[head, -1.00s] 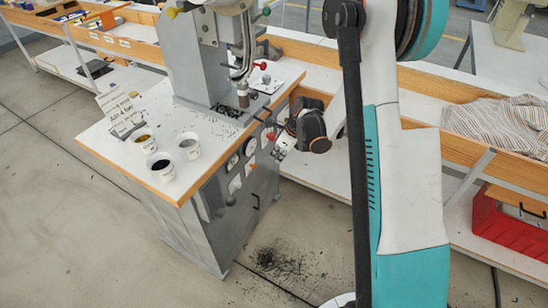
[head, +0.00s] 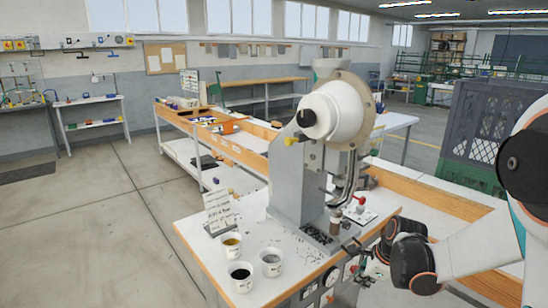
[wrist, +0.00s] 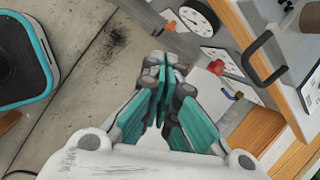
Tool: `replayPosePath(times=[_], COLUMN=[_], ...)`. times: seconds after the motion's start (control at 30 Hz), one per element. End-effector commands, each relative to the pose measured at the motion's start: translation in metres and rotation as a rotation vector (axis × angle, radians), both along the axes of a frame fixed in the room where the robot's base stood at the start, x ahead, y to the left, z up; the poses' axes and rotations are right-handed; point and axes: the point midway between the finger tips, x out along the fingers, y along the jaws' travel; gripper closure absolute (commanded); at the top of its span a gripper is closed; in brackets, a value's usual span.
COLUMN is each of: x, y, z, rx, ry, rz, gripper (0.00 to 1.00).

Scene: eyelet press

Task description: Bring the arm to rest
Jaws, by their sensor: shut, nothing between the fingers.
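My gripper (wrist: 163,72) has teal and grey fingers that meet at the tips in the wrist view, with nothing between them. In the head view my gripper (head: 357,252) is small and partly lost against the bench front, just to the right of the eyelet press (head: 300,180). It is beside the front edge of the press bench (head: 200,240). My arm comes in from the right edge of the head view, bent, with its dark wrist joints close to the bench corner. I cannot tell the exact gap between gripper and bench.
A dark crate (head: 490,125) is at right. Floor at left is clear.

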Motion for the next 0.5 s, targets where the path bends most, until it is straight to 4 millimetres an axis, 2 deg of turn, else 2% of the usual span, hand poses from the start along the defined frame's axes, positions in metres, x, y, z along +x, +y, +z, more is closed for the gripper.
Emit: replayPosePath(times=[0.03, 0.2, 0.5], x=[-0.009, -0.035, -0.092], y=[0.004, 0.016, 0.034], z=[0.015, 0.059, 0.117], rx=[-0.032, -0.156, -0.384], ry=[-0.019, -0.090, -0.199], rz=[0.060, 0.289, 0.692], gripper=[1.00, 1.00, 1.00])
